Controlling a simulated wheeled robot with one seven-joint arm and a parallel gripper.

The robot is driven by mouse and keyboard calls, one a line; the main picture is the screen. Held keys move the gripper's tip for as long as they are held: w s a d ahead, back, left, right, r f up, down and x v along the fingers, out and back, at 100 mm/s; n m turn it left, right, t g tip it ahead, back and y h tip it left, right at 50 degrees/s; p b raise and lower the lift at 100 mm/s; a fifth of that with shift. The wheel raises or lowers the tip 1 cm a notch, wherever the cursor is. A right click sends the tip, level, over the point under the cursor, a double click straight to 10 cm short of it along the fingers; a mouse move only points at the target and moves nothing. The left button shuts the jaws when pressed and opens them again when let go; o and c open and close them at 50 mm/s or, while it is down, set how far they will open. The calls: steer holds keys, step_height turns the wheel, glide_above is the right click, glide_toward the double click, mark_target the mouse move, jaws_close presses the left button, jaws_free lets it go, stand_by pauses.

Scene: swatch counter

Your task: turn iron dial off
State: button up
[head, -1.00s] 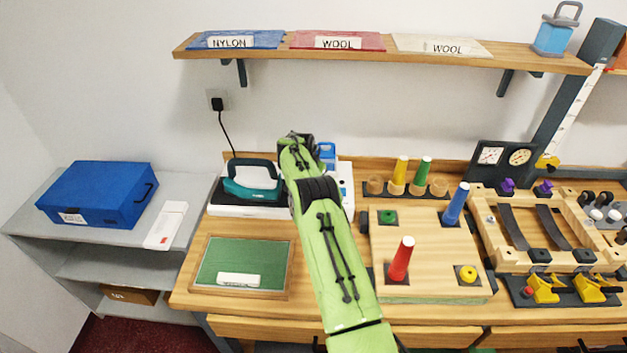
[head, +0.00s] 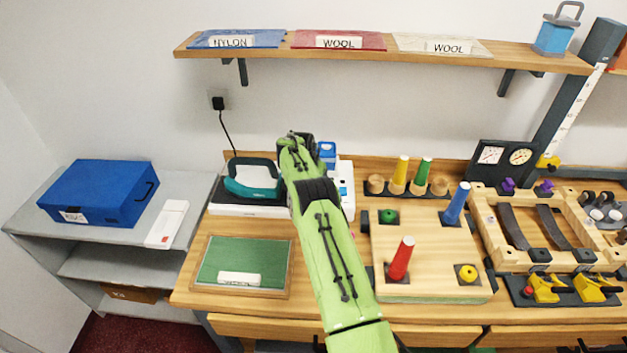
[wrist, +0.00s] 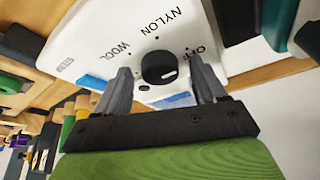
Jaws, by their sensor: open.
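The black iron dial (wrist: 159,68) sits on a white panel (wrist: 95,62) marked WOOL, NYLON and OFF in the wrist view. A pale mark shows on the dial's lower right part; which label it stands for is hard to tell. My gripper (wrist: 161,66) is open, one finger on each side of the dial, with gaps visible. Whether the fingertips reach down to the dial's height is unclear. In the head view my green arm hides the dial and gripper. The teal iron (head: 250,180) rests on the white base (head: 236,210) left of my arm.
A green board (head: 243,262) lies in front of the iron. A peg board (head: 430,250) with red and blue pegs stands right of my arm. Above is a wall shelf (head: 380,56) with fabric swatches. A blue box (head: 98,190) sits on the grey shelf at left.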

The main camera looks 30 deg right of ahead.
steer(key=v, duration=1.5)
steer(key=shift+a+r, duration=0.15)
steer(key=shift+r, duration=0.15)
steer(key=shift+s, duration=0.1)
steer(key=s+a+r+n+t+y, duration=0.15)
steer(key=s+a+r+n, duration=0.45)
steer(key=s+a+r, duration=0.85)
steer(key=s+a+f+n+t+y, duration=0.1)
steer(key=s+a+f+n, duration=0.1)
steer(key=s, duration=0.9)
steer(key=s+a+f+n+t+y, duration=0.1)
steer(key=s+a+n, duration=0.3)
steer(key=s, duration=0.7)
steer(key=shift+s+a+f, duration=0.4)
steer(key=shift+a+f, duration=0.15)
steer(key=shift+a, duration=0.45)
